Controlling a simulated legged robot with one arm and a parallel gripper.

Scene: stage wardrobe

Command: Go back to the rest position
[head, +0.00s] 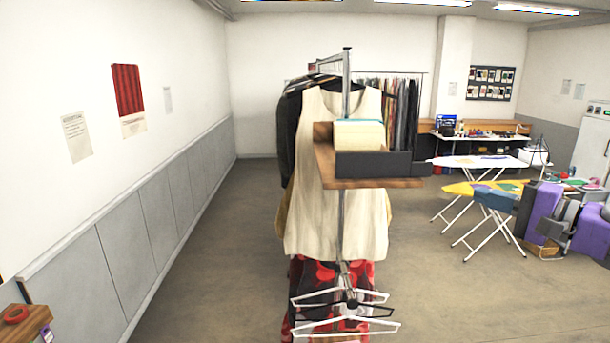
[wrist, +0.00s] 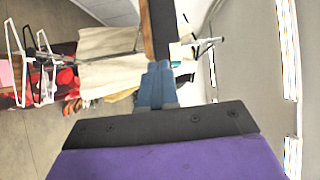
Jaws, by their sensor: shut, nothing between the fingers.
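My gripper (head: 484,195) is at the right in the head view, pointing left, with blue fingers, a dark crossbar and a purple body. In the wrist view my gripper (wrist: 158,68) shows its blue fingers together, with nothing between them. In the head view it is to the right of a wooden shelf (head: 324,168) on the clothes stand, with a visible gap. A dark box front (head: 372,164) and a pale block (head: 358,134) are on that shelf.
A stand with a cream vest (head: 312,225), a red patterned garment (head: 375,274) and white hangers (head: 362,328) fills the middle. Ironing boards (head: 478,162) stand behind my gripper. A wooden surface with a red ring (head: 15,314) is at lower left.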

